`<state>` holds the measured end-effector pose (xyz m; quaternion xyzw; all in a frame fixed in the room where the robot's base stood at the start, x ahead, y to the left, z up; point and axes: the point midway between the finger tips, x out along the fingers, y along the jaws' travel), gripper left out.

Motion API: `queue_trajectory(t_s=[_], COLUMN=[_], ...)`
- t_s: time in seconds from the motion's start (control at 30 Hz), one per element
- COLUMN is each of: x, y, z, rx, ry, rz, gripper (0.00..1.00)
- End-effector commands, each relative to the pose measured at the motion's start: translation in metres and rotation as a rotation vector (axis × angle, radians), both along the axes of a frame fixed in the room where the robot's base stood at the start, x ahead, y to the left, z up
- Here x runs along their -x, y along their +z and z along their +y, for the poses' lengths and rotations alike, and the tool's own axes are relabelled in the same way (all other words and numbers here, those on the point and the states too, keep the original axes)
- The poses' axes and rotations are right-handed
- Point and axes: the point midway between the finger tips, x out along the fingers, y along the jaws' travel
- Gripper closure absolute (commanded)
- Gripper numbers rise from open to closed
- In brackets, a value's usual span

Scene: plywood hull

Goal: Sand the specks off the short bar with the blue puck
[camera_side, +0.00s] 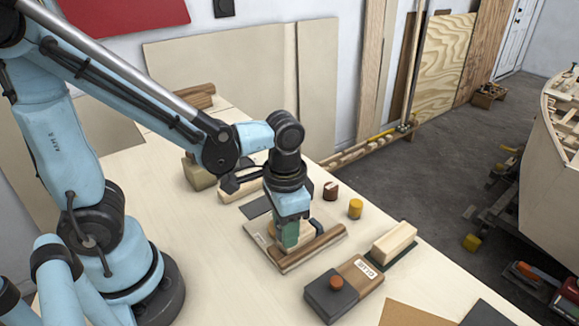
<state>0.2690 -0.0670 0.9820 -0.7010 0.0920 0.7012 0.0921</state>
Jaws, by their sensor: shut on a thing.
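My gripper (290,235) points straight down over a board (257,240) lying on the table. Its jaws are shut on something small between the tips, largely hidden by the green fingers. I cannot make out its colour, and no blue puck shows clearly anywhere. Pale wood shows beside and below the fingers. A dark brown bar (318,243) lies along the front right of the board, just in front of the gripper. I cannot tell which piece is the short bar, or whether the fingers or held thing touch it. Specks are too small to see.
A dark red-brown cylinder (331,190) and a yellow cylinder (355,208) stand behind right of the board. A dark-and-brown block with a knob (347,297) is in front. A pale block on a green pad (393,241) stands right. Another pale block (240,191) lies behind left.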

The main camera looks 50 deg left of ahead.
Motion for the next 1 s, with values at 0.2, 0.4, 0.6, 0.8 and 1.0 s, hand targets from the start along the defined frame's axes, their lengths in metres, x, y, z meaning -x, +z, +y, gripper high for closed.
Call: queue_trajectory(t_s=[0.2, 0.4, 0.6, 0.8, 1.0], x=[0.008, 0.008, 0.008, 0.007, 0.008], y=[0.021, 0.038, 0.056, 0.073, 0.081], z=[0.000, 0.000, 0.000, 0.000, 0.000], rx=[0.000, 0.000, 0.000, 0.000, 0.000], ry=[-0.001, -0.001, -0.001, -0.001, -0.001], rz=[0.000, 0.000, 0.000, 0.000, 0.000], gripper=[1.00, 1.00, 1.00, 1.00, 1.00])
